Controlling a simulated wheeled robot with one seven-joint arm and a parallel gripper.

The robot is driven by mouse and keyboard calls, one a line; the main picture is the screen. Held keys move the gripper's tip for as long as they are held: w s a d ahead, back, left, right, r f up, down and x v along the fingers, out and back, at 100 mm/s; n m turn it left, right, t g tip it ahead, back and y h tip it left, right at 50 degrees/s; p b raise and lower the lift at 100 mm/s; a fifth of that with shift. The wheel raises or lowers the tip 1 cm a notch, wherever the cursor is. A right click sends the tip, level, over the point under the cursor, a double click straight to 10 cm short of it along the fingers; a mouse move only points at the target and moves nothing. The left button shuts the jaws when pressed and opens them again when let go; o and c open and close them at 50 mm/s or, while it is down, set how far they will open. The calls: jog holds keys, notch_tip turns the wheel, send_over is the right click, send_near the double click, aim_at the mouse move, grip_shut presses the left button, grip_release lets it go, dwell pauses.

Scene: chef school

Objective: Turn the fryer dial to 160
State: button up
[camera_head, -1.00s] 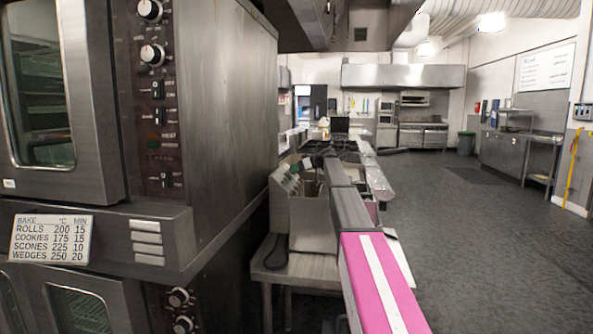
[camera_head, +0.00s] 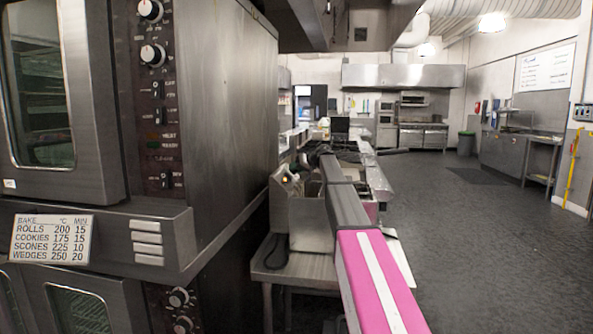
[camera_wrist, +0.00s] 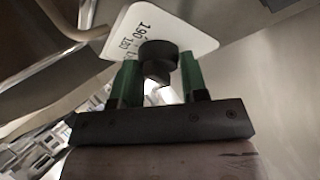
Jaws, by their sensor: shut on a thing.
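The fryer (camera_head: 308,222) stands on a steel table past the oven in the head view. In the wrist view its dial is a dark round knob (camera_wrist: 158,58) on a white plate (camera_wrist: 196,32). The printed numbers 190 and 180 show left of the knob; the rest of the scale is hidden. My gripper (camera_wrist: 159,75) has its two green fingers on either side of the knob and is shut on it. In the head view my arm, with its pink and white link, reaches over the fryer and hides the gripper. The knob's pointer cannot be made out.
A steel double oven (camera_head: 225,130) with its own knobs fills the left side. A bake chart (camera_head: 52,238) is fixed to its front. The steel table (camera_head: 295,275) is under the fryer. The floor (camera_head: 480,240) to the right is clear.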

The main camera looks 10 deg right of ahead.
jog(key=m+h, duration=0.1)
jog(key=m, duration=0.2)
jog(key=m+h, duration=0.1)
jog(key=m, duration=0.2)
jog(key=shift+r+m+h, duration=0.1)
jog(key=shift+m+h, duration=0.2)
jog(key=shift+h, duration=0.1)
jog(key=m, duration=0.2)
jog(key=m+g+h, duration=0.1)
jog(key=m, duration=0.1)
jog(key=shift+w+m+h, duration=0.1)
jog(key=shift+m+h, duration=0.2)
jog(key=o, duration=0.6)
jog(key=v, duration=1.1)
jog(key=shift+w+a+r, duration=0.1)
jog(key=shift+w, duration=0.1)
